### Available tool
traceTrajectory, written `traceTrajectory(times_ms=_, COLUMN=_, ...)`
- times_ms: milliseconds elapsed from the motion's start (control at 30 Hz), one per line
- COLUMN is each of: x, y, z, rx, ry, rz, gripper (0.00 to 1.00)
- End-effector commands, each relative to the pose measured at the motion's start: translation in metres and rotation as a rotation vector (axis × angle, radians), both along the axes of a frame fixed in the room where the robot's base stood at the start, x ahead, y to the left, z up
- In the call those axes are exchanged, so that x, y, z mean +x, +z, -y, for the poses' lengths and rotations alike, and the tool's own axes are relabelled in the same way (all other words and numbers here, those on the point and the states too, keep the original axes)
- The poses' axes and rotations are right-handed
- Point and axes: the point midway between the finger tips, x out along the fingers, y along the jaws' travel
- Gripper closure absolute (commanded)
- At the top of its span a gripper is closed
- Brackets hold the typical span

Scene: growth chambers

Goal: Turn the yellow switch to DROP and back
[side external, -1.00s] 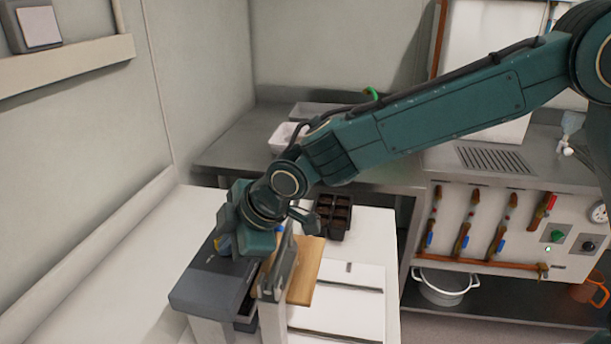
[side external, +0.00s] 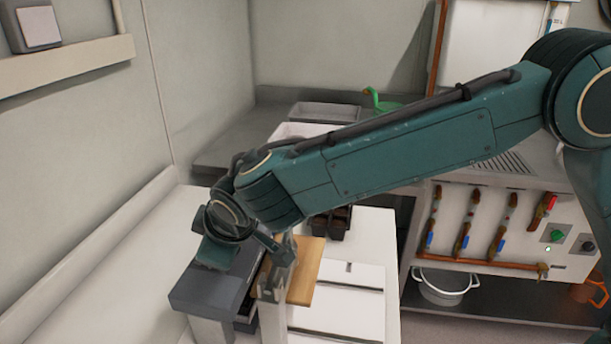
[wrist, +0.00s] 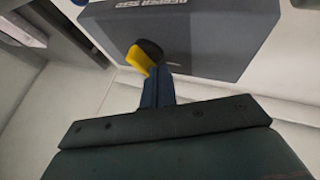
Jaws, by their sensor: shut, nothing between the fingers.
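The yellow switch (wrist: 138,59) has a dark round part and sits on the face of a grey box (wrist: 215,40) in the wrist view. My gripper (wrist: 157,72) is shut and empty. Its fingertips overlap the right side of the switch in the picture; I cannot tell whether they touch it. White lettering on the box is cut off at the top edge and unreadable. The switch and fingertips are hidden there.
A wooden block and grey metal bracket (side external: 278,268) stand close to the right of the box. A dark seedling tray (side external: 333,222) is behind them. The white bench (side external: 130,285) is clear to the left, up to the wall.

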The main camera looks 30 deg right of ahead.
Motion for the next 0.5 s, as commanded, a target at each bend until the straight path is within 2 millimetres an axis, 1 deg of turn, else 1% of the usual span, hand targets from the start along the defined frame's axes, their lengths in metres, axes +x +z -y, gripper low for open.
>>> traceTrajectory(times_ms=33, x=0.0010, y=-0.0005, z=-0.0030, rx=0.000, ry=-0.044, rz=0.001, gripper=1.00)
traceTrajectory(times_ms=200, x=0.0043, y=-0.0007, z=-0.0056, rx=0.001, ry=-0.181, rz=0.000, gripper=1.00)
traceTrajectory(times_ms=500, x=0.0096, y=-0.0010, z=-0.0085, rx=0.001, ry=-0.372, rz=0.000, gripper=1.00)
